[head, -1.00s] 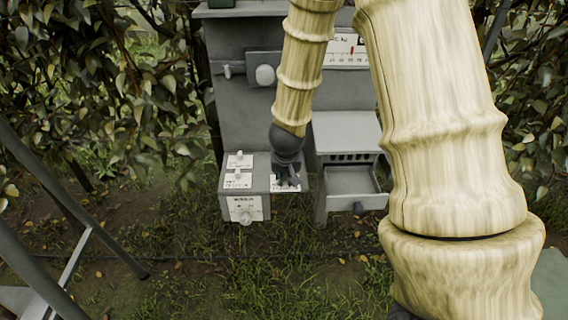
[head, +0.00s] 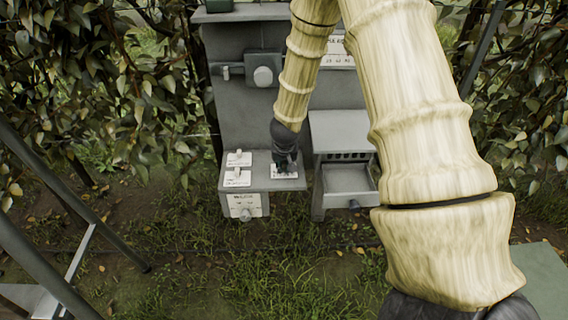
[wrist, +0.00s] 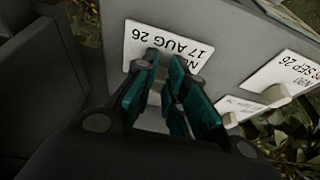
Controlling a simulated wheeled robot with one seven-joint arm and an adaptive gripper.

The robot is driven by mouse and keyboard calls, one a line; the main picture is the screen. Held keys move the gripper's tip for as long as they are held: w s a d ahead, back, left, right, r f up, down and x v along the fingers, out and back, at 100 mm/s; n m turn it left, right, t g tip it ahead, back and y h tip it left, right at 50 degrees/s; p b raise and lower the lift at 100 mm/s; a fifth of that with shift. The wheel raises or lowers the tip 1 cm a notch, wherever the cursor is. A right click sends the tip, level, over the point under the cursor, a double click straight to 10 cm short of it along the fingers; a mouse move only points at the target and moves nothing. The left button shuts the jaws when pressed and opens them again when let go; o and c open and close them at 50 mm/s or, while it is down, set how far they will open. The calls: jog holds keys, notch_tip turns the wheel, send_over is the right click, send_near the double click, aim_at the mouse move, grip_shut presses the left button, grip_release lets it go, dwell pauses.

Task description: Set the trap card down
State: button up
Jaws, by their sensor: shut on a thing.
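The trap card (head: 291,172) is a small white card at the right part of the grey shelf (head: 262,184). In the wrist view the card (wrist: 187,55) reads "17 AUG 26" upside down and looks level with the grey surface; whether it touches fully I cannot tell. My gripper (head: 285,166) points down over the card. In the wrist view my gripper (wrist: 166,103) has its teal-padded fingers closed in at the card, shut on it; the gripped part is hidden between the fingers.
Two white cards with knobs, an upper one (head: 232,159) and a lower one (head: 231,180), lie on the shelf's left part. A labelled front (head: 236,201) with a knob is below. Right of the shelf stands a grey housing with an open tray (head: 347,199). Foliage flanks both sides.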

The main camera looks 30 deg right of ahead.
jog(key=shift+f, duration=0.15)
jog(key=shift+a, duration=0.1)
jog(key=shift+f, duration=0.15)
jog(key=o, duration=0.7)
